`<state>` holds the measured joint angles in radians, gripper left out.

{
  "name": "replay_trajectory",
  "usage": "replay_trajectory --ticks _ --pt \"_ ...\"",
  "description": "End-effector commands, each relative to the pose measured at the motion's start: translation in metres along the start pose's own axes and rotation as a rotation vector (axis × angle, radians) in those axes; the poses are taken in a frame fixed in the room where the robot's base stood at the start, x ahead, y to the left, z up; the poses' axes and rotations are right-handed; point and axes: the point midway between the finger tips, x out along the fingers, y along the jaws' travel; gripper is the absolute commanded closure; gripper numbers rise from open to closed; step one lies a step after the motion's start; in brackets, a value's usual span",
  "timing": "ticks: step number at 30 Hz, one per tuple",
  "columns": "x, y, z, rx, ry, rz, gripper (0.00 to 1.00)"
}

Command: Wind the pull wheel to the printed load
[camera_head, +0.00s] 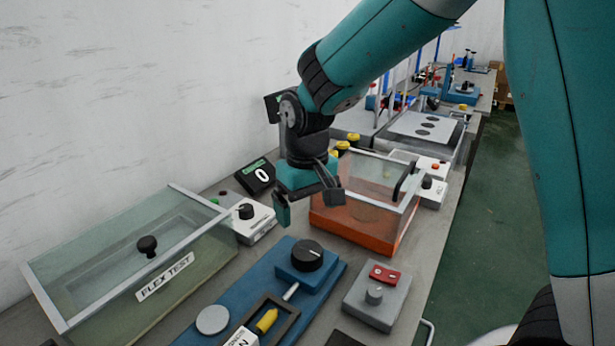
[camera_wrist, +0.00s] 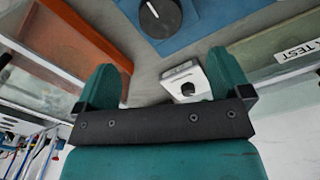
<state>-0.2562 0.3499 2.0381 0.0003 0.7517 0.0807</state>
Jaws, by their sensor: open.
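The pull wheel looks like the black round knob (camera_head: 308,255) with a white mark, on a blue fixture (camera_head: 335,275) at the lower middle. It also shows at the top of the wrist view (camera_wrist: 160,16). My gripper (camera_head: 308,205) is open and empty, above and behind the wheel, not touching it. Both teal fingers show in the wrist view, apart (camera_wrist: 168,78). A black display (camera_head: 257,176) behind reads 0. A white block (camera_head: 242,338) on the fixture bears printing, cut off and too small to read. A yellow piece (camera_head: 266,321) lies beside it.
A glass-lidded box marked FLEX TEST (camera_head: 165,277) stands left. A white box with a black knob (camera_head: 250,218) stands beside it. An orange-based clear box (camera_head: 350,222) is close right of my gripper. A grey box with a red switch (camera_head: 376,300) stands front right.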

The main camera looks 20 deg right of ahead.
Motion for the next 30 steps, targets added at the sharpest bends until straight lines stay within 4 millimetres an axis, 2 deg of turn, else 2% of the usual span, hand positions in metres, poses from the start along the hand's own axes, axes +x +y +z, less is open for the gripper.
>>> replay_trajectory --ticks 3,9,14,26,30 --pt "-0.028 0.000 -0.001 0.000 0.005 0.000 0.04" --pt "-0.054 0.000 0.000 0.001 0.002 0.000 0.04" --pt "-0.061 0.000 0.000 0.001 -0.001 0.000 0.04" --pt "-0.061 0.000 0.000 0.000 -0.001 0.000 0.04" --pt "-0.069 -0.005 0.013 -0.030 0.010 -0.019 0.04"
